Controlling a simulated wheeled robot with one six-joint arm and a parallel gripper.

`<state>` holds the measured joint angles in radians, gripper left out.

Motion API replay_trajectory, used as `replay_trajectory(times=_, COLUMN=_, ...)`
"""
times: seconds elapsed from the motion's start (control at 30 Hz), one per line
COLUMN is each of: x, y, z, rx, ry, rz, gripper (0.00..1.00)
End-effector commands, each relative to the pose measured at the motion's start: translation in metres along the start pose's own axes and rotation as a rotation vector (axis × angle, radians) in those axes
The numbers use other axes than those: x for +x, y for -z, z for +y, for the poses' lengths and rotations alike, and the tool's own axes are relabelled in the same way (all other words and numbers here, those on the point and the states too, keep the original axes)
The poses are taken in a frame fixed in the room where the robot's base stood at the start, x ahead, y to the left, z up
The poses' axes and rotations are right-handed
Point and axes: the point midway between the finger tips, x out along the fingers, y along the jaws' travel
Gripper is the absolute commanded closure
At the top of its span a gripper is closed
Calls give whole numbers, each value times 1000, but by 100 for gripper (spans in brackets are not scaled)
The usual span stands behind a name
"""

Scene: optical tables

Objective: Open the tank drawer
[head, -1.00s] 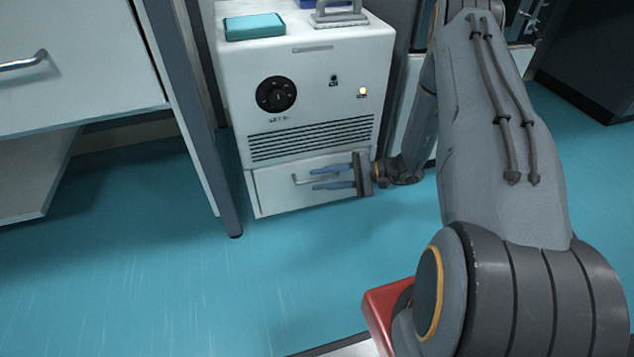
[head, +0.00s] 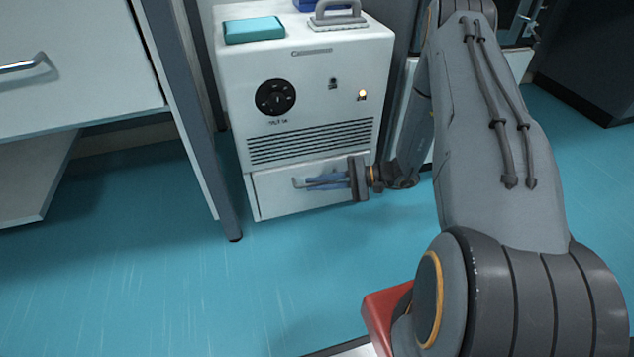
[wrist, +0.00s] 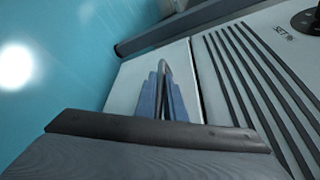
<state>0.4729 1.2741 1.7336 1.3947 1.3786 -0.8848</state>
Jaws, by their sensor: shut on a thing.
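The tank drawer (head: 270,200) is the white panel at the bottom of a white chiller-like unit (head: 225,115). It also shows in the wrist view (wrist: 124,88). Its front looks flush with the unit. Its bar handle (head: 297,183) is mostly hidden between the fingers, and also shows in the wrist view (wrist: 163,72). My gripper (head: 310,183) reaches in from the right at the drawer front, its two blue fingers closed on the handle from either side. In the wrist view the fingers (wrist: 162,92) lie along both sides of the handle.
A teal box (head: 254,28) and a grey handled item (head: 338,16) sit on top of the unit. A dark table leg (head: 205,150) stands just left of the unit. The blue floor (head: 300,270) in front of the drawer is clear. A red block (head: 385,310) is near my arm's base.

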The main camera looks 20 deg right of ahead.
Motion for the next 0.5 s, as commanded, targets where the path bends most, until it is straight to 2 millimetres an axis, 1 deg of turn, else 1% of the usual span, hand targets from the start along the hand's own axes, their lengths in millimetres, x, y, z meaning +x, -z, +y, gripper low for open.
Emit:
replay_trajectory(times=0.23, x=-12, y=-32, z=19, rx=8, ry=-1, rz=-2, gripper=100)
replay_trajectory(times=0.5, x=-32, y=-82, z=53, rx=9, ry=0, rz=-2, gripper=100)
